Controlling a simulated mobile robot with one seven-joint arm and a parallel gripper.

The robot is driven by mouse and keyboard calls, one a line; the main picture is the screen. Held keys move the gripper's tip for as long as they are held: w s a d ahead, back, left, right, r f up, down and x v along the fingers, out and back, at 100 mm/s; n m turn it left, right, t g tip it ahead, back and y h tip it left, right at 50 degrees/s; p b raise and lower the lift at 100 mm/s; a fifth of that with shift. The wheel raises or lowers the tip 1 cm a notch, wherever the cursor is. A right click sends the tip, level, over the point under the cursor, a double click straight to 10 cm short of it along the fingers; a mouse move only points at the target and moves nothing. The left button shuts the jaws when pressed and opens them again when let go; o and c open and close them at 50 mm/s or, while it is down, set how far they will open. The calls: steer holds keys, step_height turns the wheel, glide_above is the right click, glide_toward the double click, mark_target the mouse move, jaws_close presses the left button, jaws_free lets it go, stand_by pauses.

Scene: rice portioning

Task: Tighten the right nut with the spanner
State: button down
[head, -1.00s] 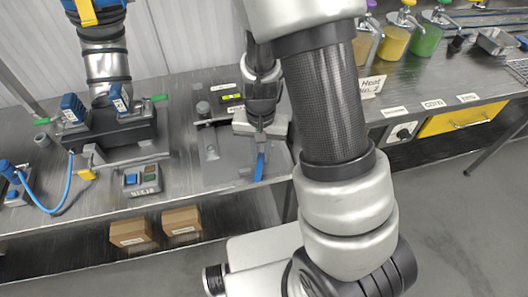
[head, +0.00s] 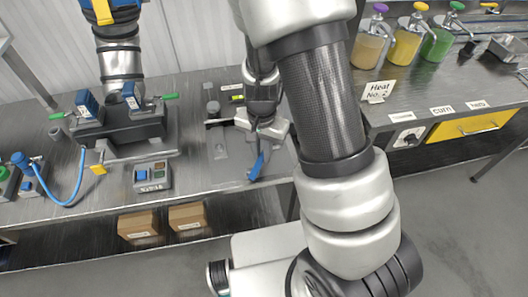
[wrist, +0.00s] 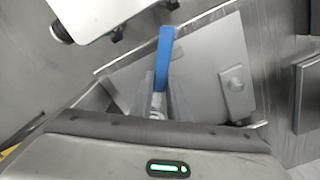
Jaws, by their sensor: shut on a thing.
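The spanner has a blue handle (head: 257,165), which slants down and left out of my gripper (head: 262,133) in the head view. In the wrist view the blue handle (wrist: 164,58) points up from between the fingers of my gripper (wrist: 158,100), which are shut on the spanner. Its metal end is mostly hidden by the fingers. I cannot tell whether this is the right nut. My arm covers part of the plate in the head view.
A black fixture with blue and green parts (head: 120,128) and a button box (head: 152,176) stand left on the bench. Dispensers (head: 405,45) and a yellow drawer (head: 470,125) are at the right. Cardboard boxes (head: 138,224) lie on the shelf below.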

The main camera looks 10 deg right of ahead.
steer(key=shift+w+a, duration=0.1)
steer(key=shift+w+a+r+m+p, duration=0.1)
steer(key=shift+w+a+m+p, duration=0.05)
steer(key=shift+a+m+p, duration=0.2)
steer(key=shift+w+a+m+p, duration=0.2)
steer(key=shift+w+m+p, duration=0.1)
steer(key=shift+m, duration=0.25)
steer(key=shift+s+d+n+b, duration=0.45)
steer(key=shift+d+n+b, duration=0.2)
steer(key=shift+n, duration=0.3)
steer(key=shift+s+d+n+b, duration=0.5)
steer(key=shift+d+n, duration=0.15)
steer(key=shift+n, duration=0.3)
steer(key=shift+r+p, duration=0.95)
steer(key=shift+r, duration=0.1)
steer(key=shift+r+p, duration=1.6)
steer(key=shift+r, duration=0.35)
